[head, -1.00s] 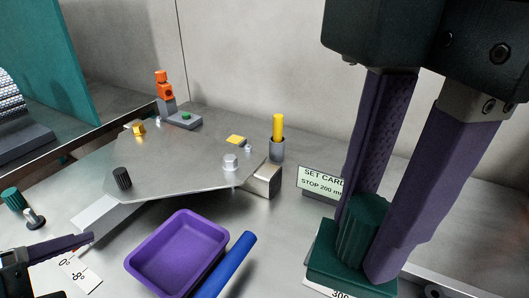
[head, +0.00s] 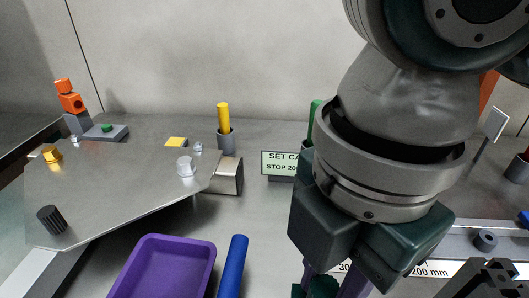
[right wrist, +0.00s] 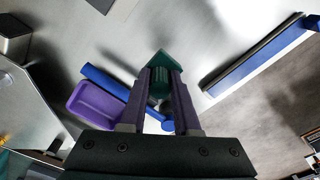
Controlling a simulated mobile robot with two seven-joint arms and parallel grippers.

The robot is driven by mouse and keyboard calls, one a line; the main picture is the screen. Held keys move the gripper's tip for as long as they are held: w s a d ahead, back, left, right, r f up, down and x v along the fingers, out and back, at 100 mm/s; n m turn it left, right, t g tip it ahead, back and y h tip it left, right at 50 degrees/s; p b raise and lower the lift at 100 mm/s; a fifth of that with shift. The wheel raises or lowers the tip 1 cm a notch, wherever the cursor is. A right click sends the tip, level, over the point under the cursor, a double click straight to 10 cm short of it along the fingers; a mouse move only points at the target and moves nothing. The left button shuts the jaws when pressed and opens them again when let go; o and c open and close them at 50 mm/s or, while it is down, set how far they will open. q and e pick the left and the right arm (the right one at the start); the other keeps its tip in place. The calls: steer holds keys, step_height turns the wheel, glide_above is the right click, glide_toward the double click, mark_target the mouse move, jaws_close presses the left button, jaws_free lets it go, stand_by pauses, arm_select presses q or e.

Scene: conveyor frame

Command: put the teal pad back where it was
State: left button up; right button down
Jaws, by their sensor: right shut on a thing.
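The teal pad, a dark teal block with a ribbed grip, is between the purple fingers of my right gripper (right wrist: 163,78) in the right wrist view (right wrist: 160,57). The gripper is shut on its grip. In the head view only a small part of the teal pad (head: 316,288) shows at the bottom edge, with my right gripper (head: 325,285) above it; my wrist hides much of that area. I cannot tell whether the pad touches a surface. My left gripper is out of view.
A purple tray (head: 165,270) and a blue rod (head: 233,265) lie left of my right gripper. A set card (head: 282,162) stands behind it. A scale strip marked 200 mm (head: 425,268) runs to its right. A yellow peg (head: 223,118) stands in a grey holder by the metal plate (head: 120,190).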

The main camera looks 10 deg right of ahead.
mark_target(330, 281)
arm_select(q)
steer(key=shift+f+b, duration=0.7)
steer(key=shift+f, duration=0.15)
arm_select(e)
steer(key=shift+f, duration=3.2)
steer(key=c, duration=0.6)
jaws_free()
steer(key=shift+f, duration=0.1)
steer(key=shift+c, duration=0.2)
arm_select(q)
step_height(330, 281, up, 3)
steer(key=p, duration=0.3)
arm_select(e)
step_height(330, 281, up, 11)
steer(key=shift+w+d+f, duration=0.1)
steer(key=shift+w+d, duration=0.05)
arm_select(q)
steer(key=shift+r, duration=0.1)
arm_select(e)
steer(key=shift+r, duration=0.75)
